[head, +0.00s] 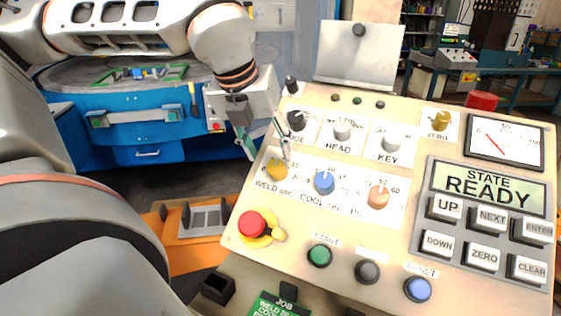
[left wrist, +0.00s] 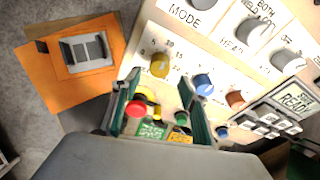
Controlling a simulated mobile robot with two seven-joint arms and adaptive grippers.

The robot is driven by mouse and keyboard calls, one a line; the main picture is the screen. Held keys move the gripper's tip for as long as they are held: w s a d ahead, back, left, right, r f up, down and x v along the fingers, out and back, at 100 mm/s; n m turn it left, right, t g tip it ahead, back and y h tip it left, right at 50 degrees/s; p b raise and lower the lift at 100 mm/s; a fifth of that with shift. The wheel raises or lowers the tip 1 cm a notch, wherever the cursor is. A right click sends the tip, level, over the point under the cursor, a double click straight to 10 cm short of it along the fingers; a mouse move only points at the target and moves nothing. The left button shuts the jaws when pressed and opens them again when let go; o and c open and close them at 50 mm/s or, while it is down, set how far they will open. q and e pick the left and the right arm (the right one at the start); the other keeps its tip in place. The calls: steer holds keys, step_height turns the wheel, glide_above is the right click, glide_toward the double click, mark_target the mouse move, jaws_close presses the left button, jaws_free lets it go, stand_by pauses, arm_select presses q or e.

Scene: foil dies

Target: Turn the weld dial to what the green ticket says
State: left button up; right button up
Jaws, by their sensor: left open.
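The weld dial is a yellow knob (head: 277,170) at the left of the lower dial row on the sloped panel. It also shows in the left wrist view (left wrist: 160,65). My left gripper (head: 266,156) is open above and just behind the dial, its fingers spread apart and empty. In the left wrist view its fingers (left wrist: 159,79) reach toward the dial, one on each side of it in the picture. I cannot tell whether they touch. The green ticket (head: 272,307) is cut off at the bottom edge; "WELD to" is partly readable, its value is not. My right gripper is out of view.
A blue cool dial (head: 324,183) and an orange dial (head: 378,197) sit right of the weld dial. A mode knob (head: 296,121) stands behind it. A red mushroom button (head: 252,224) is in front. The display (head: 488,186) reads STATE READY.

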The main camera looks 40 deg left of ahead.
mark_target(275, 166)
arm_select(q)
steer(key=shift+x, duration=3.25)
steer(key=shift+f, duration=0.1)
steer(key=c, duration=1.1)
